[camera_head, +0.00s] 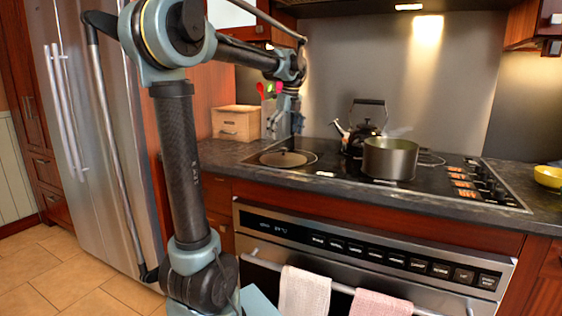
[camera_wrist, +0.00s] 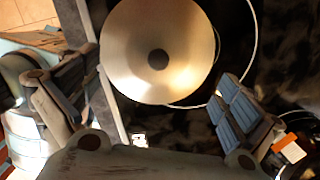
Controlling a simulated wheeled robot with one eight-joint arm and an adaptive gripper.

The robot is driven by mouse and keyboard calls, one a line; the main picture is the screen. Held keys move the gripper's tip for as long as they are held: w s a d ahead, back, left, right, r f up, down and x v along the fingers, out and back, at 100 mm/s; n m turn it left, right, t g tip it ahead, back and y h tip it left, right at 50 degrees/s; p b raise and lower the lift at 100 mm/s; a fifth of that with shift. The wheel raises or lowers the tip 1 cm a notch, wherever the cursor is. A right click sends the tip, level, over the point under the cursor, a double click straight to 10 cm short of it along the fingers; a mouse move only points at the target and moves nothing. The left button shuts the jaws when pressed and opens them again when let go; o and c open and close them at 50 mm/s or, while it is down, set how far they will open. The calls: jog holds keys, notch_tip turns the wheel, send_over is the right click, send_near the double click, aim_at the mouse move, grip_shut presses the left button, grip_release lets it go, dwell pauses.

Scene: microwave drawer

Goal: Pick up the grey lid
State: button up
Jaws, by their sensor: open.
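The grey lid (camera_head: 283,158) lies on the left end of the stovetop, over a burner ring. In the wrist view the lid (camera_wrist: 157,22) is a pale metallic disc with a dark round knob (camera_wrist: 158,59) at its centre. My gripper (camera_head: 294,138) hangs just above the lid, pointing down, in the head view. In the wrist view my gripper (camera_wrist: 158,95) is open and empty, with its fingers apart on the left and right. The lid's near part lies between the fingers' directions. The head view does not show clearly how far the fingertips are from it.
A steel pot (camera_head: 390,160) and a dark kettle (camera_head: 361,134) stand right of the lid on the stovetop (camera_head: 340,178). A wooden box (camera_head: 236,122) and utensils (camera_head: 268,92) are behind on the left. A yellow bowl (camera_head: 548,176) sits far right. Towels (camera_head: 304,292) hang below.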

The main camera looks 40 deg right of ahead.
aim_at(283, 149)
jog(key=shift+w+a+f, duration=0.1)
jog(key=shift+w+f, duration=0.1)
jog(key=shift+f, duration=1.4)
jog(key=shift+w+f, duration=0.2)
jog(key=shift+f, duration=1.35)
jog(key=shift+s+a, duration=0.1)
jog(key=c, duration=2.2)
